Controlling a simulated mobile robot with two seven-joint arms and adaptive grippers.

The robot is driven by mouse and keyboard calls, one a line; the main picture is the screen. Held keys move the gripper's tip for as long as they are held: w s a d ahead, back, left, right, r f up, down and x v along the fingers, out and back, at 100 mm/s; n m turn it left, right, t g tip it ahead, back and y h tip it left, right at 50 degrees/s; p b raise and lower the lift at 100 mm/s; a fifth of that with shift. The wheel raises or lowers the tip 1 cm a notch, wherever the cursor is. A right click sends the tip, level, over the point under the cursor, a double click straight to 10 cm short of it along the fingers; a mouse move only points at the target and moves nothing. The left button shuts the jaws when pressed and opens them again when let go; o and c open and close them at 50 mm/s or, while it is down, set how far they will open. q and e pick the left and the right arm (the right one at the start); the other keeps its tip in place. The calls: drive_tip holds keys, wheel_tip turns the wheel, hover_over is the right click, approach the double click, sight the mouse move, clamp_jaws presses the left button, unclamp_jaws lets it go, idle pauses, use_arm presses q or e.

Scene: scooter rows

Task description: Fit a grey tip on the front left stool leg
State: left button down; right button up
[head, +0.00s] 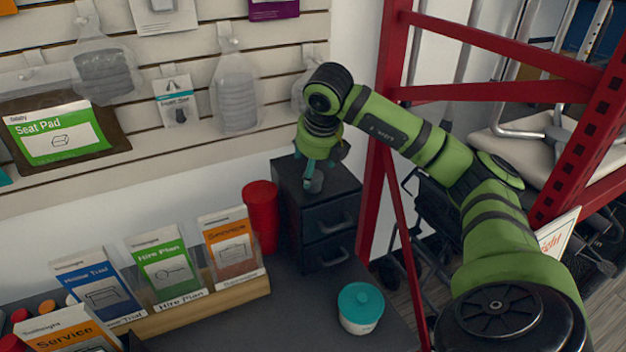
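My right gripper (316,178) points down over the top of a small black drawer cabinet (335,213), near the wall. Its teal fingers are small in the picture. A small grey piece (314,186) shows at the fingertips; I cannot tell whether it is held or rests on the cabinet, or whether it is a grey tip. A pale seat (530,150) with bent metal tubes lies on the red rack at the right; I cannot tell whether it is the stool. No front left stool leg can be made out. My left gripper is out of view.
A red rack (384,150) stands right of the cabinet. A red cylinder (261,217) stands left of it. A teal-lidded tub (361,307) sits on the dark counter (290,310), beside a wooden leaflet holder (190,312). Bagged goods (237,92) hang on the slatted wall.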

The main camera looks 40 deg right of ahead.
sight(314, 175)
drive_tip(key=p+x, duration=0.1)
drive_tip(key=x, duration=0.1)
drive_tip(key=p+x, duration=0.1)
drive_tip(key=x, duration=0.1)
drive_tip(key=shift+d+f, duration=0.2)
drive_tip(key=shift+d, duration=0.25)
drive_tip(key=shift+w+f, duration=0.15)
drive_tip(key=shift+f, duration=0.35)
drive_tip(key=c, duration=1.2)
drive_tip(key=shift+o, duration=0.2)
drive_tip(key=shift+r, duration=0.1)
